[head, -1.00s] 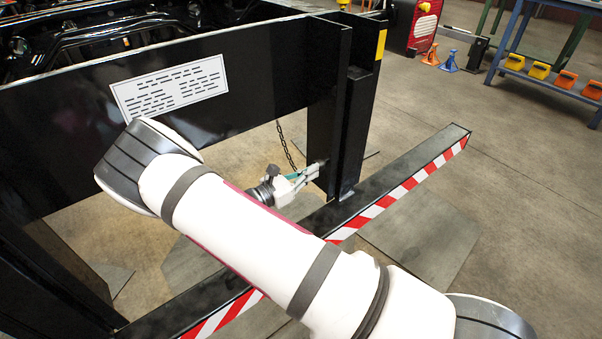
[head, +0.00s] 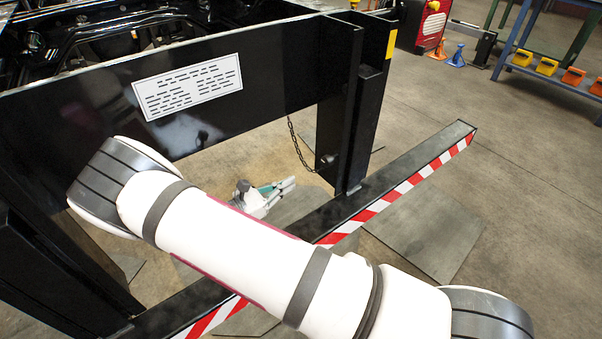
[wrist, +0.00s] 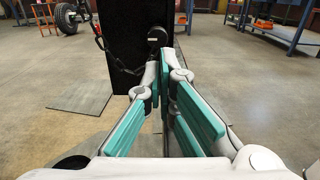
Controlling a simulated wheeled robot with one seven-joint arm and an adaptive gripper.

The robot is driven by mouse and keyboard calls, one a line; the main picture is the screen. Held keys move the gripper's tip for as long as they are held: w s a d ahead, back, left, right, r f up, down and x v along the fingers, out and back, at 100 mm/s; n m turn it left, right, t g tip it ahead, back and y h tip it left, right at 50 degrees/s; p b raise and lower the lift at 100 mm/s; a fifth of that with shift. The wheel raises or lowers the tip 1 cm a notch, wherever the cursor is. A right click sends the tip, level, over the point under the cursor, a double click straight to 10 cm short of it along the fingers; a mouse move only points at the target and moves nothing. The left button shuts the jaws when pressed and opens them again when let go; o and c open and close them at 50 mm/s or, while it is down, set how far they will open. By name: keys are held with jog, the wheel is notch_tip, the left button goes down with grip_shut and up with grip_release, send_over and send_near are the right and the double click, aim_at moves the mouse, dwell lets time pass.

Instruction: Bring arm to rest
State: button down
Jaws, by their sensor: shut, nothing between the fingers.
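My gripper (head: 288,186) shows in the head view just past my white arm, below the black frame beam and left of the black post. It is shut and empty, with its fingertips apart from the post. In the wrist view my gripper (wrist: 165,65) shows its teal-padded fingers pointing at the black post (wrist: 140,40), which has a round dark knob (wrist: 157,36) on its face. A gap lies between the fingertips and the post. My forearm crosses the head view and hides part of the striped rail.
A black beam (head: 90,105) with a white label (head: 188,86) spans the left. A chain (head: 297,145) hangs beside the post. A red-and-white striped floor rail (head: 400,185) runs outward. A blue bench (head: 550,80) stands far right. Open floor lies at right.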

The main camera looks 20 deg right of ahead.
jog(key=s+d+r+m+g+y, duration=0.3)
jog(key=s+r+m+g+y, duration=0.2)
jog(key=s+r+m, duration=0.45)
jog(key=s+d+r+m+g+y, duration=0.35)
jog(key=s+r, duration=0.35)
jog(key=r, duration=0.5)
jog(key=s+a+r+m+t+y, duration=0.1)
jog(key=s+r+m+y, duration=0.15)
jog(key=s, duration=0.55)
jog(key=s+a+r+m+t+y, duration=0.1)
jog(key=s+a+r+m+y, duration=0.15)
jog(key=s, duration=0.55)
jog(key=s+r+m+t+y, duration=0.2)
jog(key=s+m+y, duration=0.15)
jog(key=s, duration=0.35)
notch_tip(320, 180, up, 28)
jog(key=t+p, duration=0.3)
jog(key=p, duration=2.3)
jog(key=shift+d+p, duration=0.2)
jog(key=shift+p, duration=0.2)
jog(key=shift+t, duration=0.25)
